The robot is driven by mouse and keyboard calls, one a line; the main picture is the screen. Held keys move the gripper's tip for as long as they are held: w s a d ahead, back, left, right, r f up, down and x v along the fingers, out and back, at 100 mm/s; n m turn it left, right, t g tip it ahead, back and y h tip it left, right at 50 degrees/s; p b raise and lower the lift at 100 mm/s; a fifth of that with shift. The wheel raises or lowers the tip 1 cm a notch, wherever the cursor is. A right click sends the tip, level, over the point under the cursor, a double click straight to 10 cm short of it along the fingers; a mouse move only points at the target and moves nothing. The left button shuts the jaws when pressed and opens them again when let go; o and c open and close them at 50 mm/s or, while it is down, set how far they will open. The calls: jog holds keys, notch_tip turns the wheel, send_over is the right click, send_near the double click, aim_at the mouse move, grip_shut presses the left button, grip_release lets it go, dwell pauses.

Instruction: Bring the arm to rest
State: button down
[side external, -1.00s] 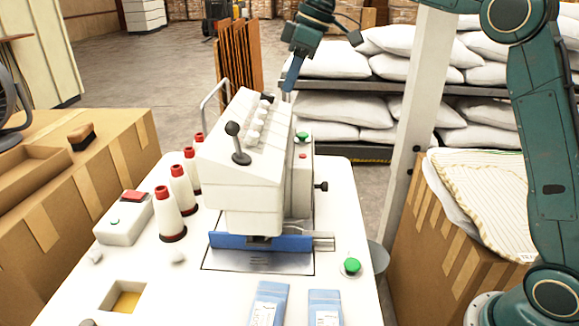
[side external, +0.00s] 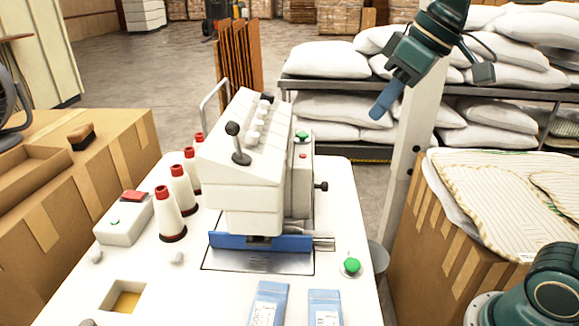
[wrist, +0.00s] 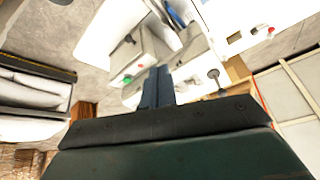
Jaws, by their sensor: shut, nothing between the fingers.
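My gripper (side external: 380,107) is at the upper right in the side external view, raised in the air in front of the pillow shelves and right of the white machine. Its blue fingers are shut and empty, pointing down and to the left. In the wrist view the shut fingers (wrist: 157,88) point toward the white machine (wrist: 150,55), apart from it. The machine (side external: 250,160) stands on a white table (side external: 190,290). The upper part of my arm is outside the side external view.
A white post (side external: 408,140) stands close to my gripper. Shelves with white pillows (side external: 325,58) are behind it. A cardboard box with striped fabric (side external: 490,200) is at the right. Several red-topped thread cones (side external: 168,212) and green buttons (side external: 351,265) are on the table.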

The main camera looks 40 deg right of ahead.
jog(key=s+d+f+m+h, duration=0.1)
jog(key=s+d+f, duration=0.1)
jog(key=s+f, duration=0.2)
jog(key=s+d+f+m+h, duration=0.1)
jog(key=s+d+f+m, duration=0.1)
jog(key=s+f, duration=0.3)
jog(key=s+d, duration=0.1)
jog(key=s, duration=0.3)
jog(key=shift+s+f+t, duration=0.15)
jog(key=shift+f+t, duration=0.15)
jog(key=shift+t, duration=0.1)
